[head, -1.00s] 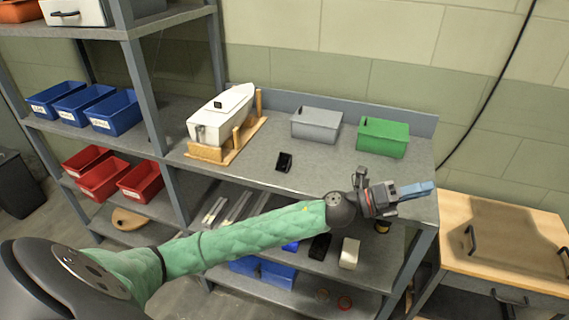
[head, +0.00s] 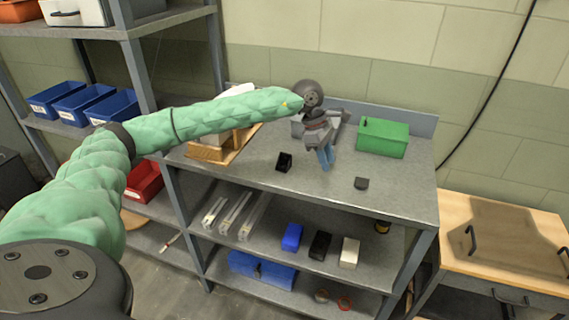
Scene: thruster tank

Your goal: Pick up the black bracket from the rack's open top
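A small black bracket (head: 284,162) sits on the rack's open grey top (head: 395,205), left of the middle. My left gripper (head: 327,158) hangs over the top to the right of the bracket, apart from it, with its blue fingers pointing down. The fingers look close together, and I cannot tell whether they are open or shut. Nothing shows between them. My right gripper is not in view.
A small dark block (head: 361,184) lies on the top to the right. Lower shelves hold several items.

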